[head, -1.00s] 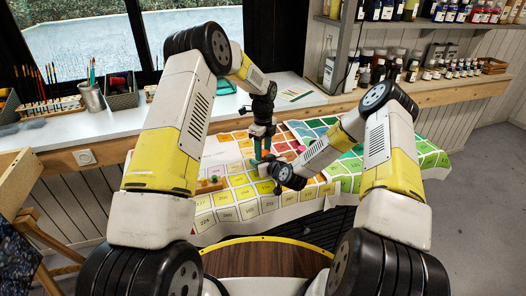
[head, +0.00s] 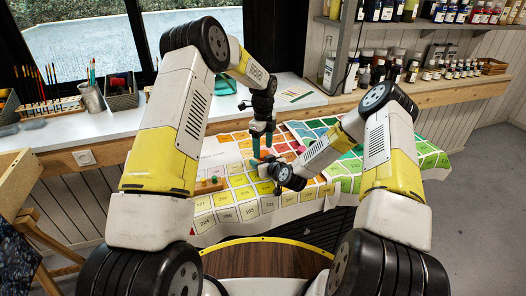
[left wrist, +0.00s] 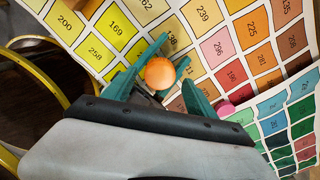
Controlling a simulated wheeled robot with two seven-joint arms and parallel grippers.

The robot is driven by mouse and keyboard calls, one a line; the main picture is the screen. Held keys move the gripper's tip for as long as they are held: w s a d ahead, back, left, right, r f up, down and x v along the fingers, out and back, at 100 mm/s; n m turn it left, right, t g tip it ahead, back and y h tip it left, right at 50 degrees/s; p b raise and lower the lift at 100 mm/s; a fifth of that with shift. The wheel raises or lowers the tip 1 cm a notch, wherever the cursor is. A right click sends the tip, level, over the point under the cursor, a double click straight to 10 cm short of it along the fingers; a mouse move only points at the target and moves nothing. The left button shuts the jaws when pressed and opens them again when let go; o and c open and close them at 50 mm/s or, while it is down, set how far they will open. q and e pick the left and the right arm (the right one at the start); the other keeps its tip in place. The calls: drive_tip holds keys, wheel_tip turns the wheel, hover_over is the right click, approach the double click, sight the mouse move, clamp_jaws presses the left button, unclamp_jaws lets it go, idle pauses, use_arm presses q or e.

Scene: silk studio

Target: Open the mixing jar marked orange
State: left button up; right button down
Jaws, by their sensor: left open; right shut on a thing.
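The task's jar shows mainly as a round orange top (left wrist: 160,73) in the left wrist view, seen from above. The jar's body is mostly hidden there, and I cannot read a mark on it. My left gripper (head: 262,153) points straight down over the chart. Its teal fingers stand apart on either side of the orange top in the left wrist view (left wrist: 176,63); I cannot tell whether they touch it. My right gripper (head: 272,172) is just below the left fingertips, shut on the jar, which is barely visible in the head view.
A numbered colour chart (head: 245,210) covers the table beneath my grippers. A small block with coloured knobs (head: 208,186) stands to their left. A pink round thing (left wrist: 226,107) lies near the jar. A brush cup (head: 92,97) and bottle shelves (head: 440,25) are farther off.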

use_arm(q)
drive_tip(key=shift+r, duration=1.3)
drive_tip(key=shift+c, duration=1.4)
drive_tip(key=shift+r+n, duration=0.5)
drive_tip(key=shift+r, duration=0.9)
drive_tip(key=shift+f, duration=3.8)
drive_tip(key=shift+c, duration=0.2)
drive_tip(key=c, duration=1.1)
drive_tip(key=o, duration=1.4)
